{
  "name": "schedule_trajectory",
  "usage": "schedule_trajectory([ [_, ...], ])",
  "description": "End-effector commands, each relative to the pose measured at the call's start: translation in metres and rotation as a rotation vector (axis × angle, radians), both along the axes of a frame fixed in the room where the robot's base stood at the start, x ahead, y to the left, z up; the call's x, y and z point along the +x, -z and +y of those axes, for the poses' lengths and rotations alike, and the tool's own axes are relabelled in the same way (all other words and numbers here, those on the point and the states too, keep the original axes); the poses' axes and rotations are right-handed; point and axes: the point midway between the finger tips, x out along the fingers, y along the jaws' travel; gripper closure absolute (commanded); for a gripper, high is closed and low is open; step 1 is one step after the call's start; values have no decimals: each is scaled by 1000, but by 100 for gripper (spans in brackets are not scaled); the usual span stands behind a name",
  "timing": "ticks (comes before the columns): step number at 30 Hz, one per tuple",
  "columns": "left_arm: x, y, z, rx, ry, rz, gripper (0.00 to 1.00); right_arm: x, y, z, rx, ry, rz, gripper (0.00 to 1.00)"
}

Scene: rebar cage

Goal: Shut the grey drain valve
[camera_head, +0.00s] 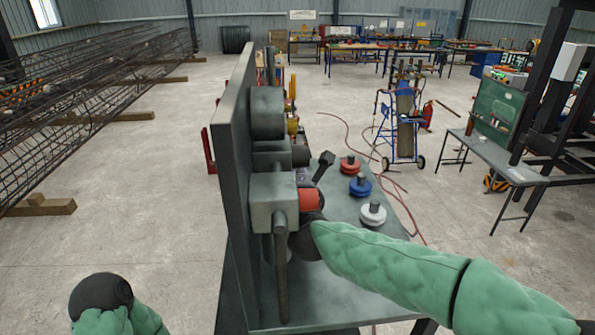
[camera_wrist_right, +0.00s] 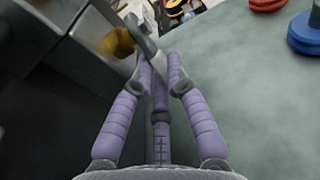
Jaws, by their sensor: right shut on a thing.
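In the right wrist view the purple fingers of my right gripper (camera_wrist_right: 160,72) are closed around a flat grey lever (camera_wrist_right: 142,32), most likely the drain valve's handle. Its lower end is hidden between the fingertips. In the head view a dark lever (camera_head: 323,166) sticks up and right beside the grey block on the upright plate. My left gripper is out of view; only part of my left arm shows at the lower left.
A tall grey plate (camera_head: 240,190) stands on a grey bench (camera_head: 350,290). A grey block (camera_head: 273,200) and a hanging dark bar (camera_head: 281,270) are close to my right arm. Red (camera_head: 349,166), blue (camera_head: 361,186) and white (camera_head: 372,214) round pieces stand on the bench's right side.

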Motion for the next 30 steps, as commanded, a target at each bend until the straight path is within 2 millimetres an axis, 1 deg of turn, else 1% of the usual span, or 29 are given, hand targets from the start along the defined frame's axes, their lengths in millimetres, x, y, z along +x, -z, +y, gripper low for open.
schedule_trajectory([
  [5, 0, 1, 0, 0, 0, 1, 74, 0, 0, 0, -1, 0, -1, 100],
  [6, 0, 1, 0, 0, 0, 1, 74, 0, 0, 0, -1, 0, -1, 74],
  [16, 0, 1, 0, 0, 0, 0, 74, -1, 0, 0, -1, -1, -2, 74],
  [20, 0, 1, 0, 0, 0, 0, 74, -8, -2, 0, 0, -2, -3, 74],
  [23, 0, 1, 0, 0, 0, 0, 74, -21, -4, 1, -1, -3, -4, 74],
  [30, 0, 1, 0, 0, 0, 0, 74, -68, -10, 1, 1, -4, -4, 74],
])
